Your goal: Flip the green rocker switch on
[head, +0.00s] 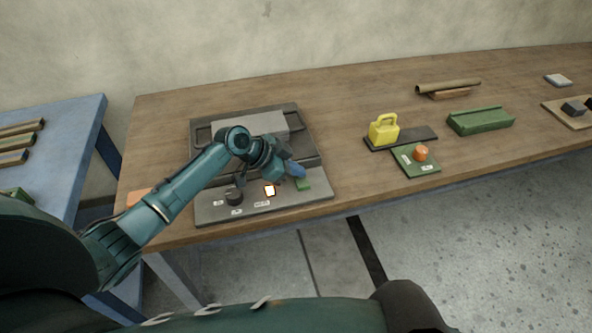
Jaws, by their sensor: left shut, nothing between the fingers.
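A green rocker switch (303,185) sits at the right end of the grey control panel (318,191) on the wooden table. Its tilt is too small to tell. My left gripper (300,172) is shut and empty, with its blue fingertips just above and behind the switch. I cannot tell whether they touch it. A lit orange-white square (269,190) and a dark knob (234,197) are to the left on the same panel. My right gripper is not in view.
A grey machine (202,135) stands behind the panel, partly hidden by my arm. The table between panel and can is clear.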

